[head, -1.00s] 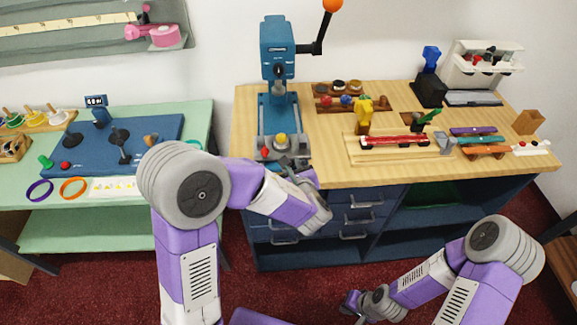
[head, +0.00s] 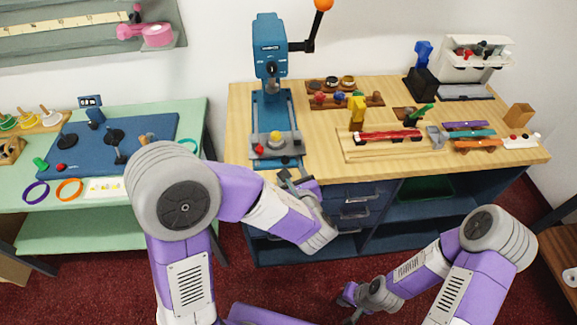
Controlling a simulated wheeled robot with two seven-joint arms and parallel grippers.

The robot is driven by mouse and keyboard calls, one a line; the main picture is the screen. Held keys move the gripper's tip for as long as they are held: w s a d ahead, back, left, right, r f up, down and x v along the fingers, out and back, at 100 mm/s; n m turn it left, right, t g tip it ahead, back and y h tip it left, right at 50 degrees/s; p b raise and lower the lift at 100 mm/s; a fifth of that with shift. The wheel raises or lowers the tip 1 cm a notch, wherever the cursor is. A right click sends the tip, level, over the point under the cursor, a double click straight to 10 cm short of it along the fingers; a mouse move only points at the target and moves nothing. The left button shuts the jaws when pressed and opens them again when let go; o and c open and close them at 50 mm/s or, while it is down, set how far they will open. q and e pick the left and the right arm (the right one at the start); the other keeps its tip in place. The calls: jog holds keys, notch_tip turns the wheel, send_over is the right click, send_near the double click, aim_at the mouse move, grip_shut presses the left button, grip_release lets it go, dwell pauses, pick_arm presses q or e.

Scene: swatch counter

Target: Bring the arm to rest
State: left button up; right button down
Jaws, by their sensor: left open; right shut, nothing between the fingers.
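The wrist hides part of the drawers. My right gripper (head: 350,303) is low at the bottom of the view, over the red floor, well clear of the counter. It is small and partly hidden by its own wrist; it looks closed and empty.
A wooden tray with a red bar (head: 388,136) and coloured swatch pieces (head: 470,135) lie to the right. A green table (head: 110,196) stands at left. The red floor (head: 270,280) is open.

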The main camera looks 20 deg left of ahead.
pick_arm(q)
jog(key=shift+s+d+r, duration=0.2)
jog(key=shift+s, duration=0.3)
jog(key=s+a+f+n+g+h+p, duration=0.1)
jog(key=s+f+n+g, duration=0.2)
jog(key=s+f+g, duration=0.45)
jog(key=s+a+f+n+g+h, duration=0.1)
jog(key=s+a+f+n+g, duration=0.2)
jog(key=f, duration=0.7)
jog(key=s+d+f+n+g+h+p, duration=0.1)
jog(key=s+d+f+n+g+h, duration=0.3)
jog(key=s+d+f+n+h, duration=0.85)
jog(key=w+a+n+t+y, duration=0.3)
jog(key=w+a+n+y, duration=0.1)
jog(key=n, duration=0.8)
jog(key=w+a, duration=0.1)
jog(key=a, duration=0.1)
jog(key=shift+w+a, duration=0.3)
jog(key=shift+w, duration=0.1)
